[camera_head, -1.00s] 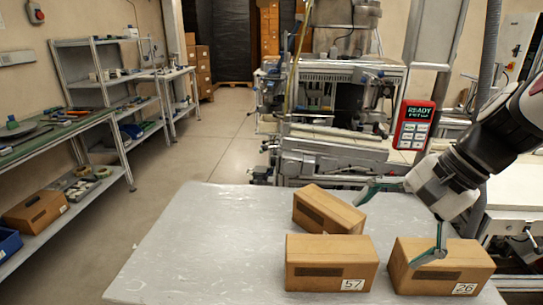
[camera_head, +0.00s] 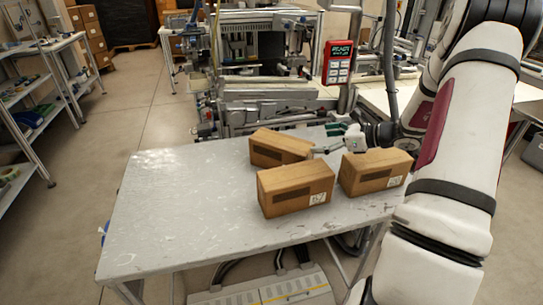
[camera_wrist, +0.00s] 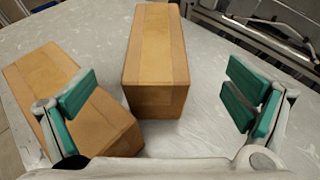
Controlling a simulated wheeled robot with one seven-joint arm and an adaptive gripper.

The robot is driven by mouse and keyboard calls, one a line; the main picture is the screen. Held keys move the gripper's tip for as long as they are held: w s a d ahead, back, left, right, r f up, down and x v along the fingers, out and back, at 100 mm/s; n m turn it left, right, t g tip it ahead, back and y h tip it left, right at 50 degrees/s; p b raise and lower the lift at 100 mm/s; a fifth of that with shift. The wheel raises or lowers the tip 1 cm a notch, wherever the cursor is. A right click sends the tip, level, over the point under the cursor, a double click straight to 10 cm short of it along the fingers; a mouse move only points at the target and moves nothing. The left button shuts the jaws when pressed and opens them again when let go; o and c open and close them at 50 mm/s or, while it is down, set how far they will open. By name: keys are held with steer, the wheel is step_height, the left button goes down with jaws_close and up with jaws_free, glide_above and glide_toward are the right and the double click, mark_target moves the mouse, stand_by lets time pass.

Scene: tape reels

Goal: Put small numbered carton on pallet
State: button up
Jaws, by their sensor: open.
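Three brown cartons stand on a grey table (camera_head: 165,205). The back carton (camera_head: 279,147) sits askew with no number showing. The front carton (camera_head: 296,190) has a white label, read earlier as 57. The right carton (camera_head: 375,172) has a label read earlier as 26. My gripper (camera_head: 328,141) is open, low beside the back carton and behind the right one. In the wrist view, a carton (camera_wrist: 156,60), apparently the back one, lies ahead between the open fingers (camera_wrist: 163,97), touching neither. Another carton (camera_wrist: 75,100), apparently the front one, is partly covered by the left finger.
Free tabletop lies left of the cartons. Machinery (camera_head: 260,70) with a red READY panel (camera_head: 339,62) stands behind the table. Shelves (camera_head: 40,90) stand at the far left. The front and right cartons crowd my gripper.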

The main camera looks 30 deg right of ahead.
mark_target(286, 142)
steer(key=x, duration=0.8)
steer(key=shift+a+p+x, duration=0.25)
steer(key=shift+p+x, duration=0.05)
steer(key=shift+x, duration=2.4)
steer(key=shift+s+r, duration=0.1)
steer(key=shift+r, duration=0.1)
steer(key=c, duration=2)
